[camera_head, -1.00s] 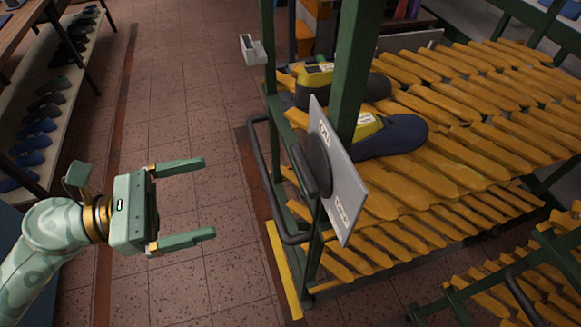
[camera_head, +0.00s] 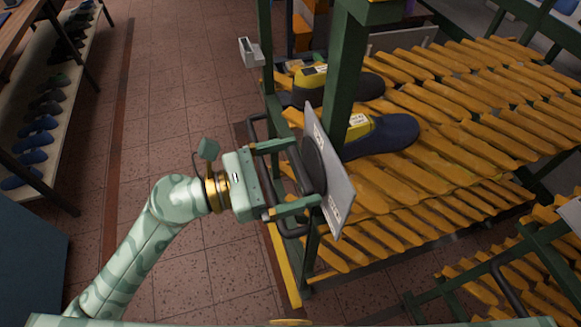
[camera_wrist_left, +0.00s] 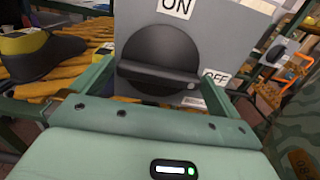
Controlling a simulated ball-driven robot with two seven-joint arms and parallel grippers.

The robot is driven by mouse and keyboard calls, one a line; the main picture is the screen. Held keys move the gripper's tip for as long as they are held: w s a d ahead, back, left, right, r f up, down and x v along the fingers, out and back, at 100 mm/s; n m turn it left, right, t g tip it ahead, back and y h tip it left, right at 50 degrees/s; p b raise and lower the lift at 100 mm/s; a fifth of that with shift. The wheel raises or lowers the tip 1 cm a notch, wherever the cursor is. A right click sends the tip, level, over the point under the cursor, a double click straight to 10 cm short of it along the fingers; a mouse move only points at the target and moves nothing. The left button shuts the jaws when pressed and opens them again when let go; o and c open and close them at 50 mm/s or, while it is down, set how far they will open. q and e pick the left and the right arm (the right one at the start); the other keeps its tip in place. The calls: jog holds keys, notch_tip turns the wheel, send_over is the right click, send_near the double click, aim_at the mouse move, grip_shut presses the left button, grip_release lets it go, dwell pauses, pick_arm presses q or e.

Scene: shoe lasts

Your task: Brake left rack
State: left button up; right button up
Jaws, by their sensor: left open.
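The left rack (camera_head: 345,90) has a green frame. A grey brake plate (camera_head: 335,190) on it carries ON and OFF labels and a round dark knob (camera_head: 314,165). In the left wrist view the knob (camera_wrist_left: 160,50) has a raised bar (camera_wrist_left: 158,75) lying nearly level, its right end towards OFF; ON is above. My left gripper (camera_head: 305,172) is open at the plate, with one finger on each side of the knob. I cannot tell whether the fingers touch it. My right gripper is not in view.
A black bar handle (camera_head: 250,130) is beside my left gripper. Another rack (camera_head: 480,285) stands at lower right. A shoe shelf (camera_head: 45,110) is at left; the tiled floor between is clear.

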pick_arm(q)
jog(key=c, duration=0.7)
jog(key=n+p, duration=0.3)
jog(key=shift+r, duration=0.2)
jog(key=n+p, duration=0.3)
jog(key=n, duration=0.1)
jog(key=shift+n+p, duration=0.3)
jog(key=shift+p, duration=0.05)
jog(key=n+p, duration=0.4)
jog(key=n, duration=0.1)
jog(key=n+p, duration=0.3)
jog(key=n, duration=0.2)
jog(key=shift+f, duration=0.15)
jog(key=shift+n, duration=0.3)
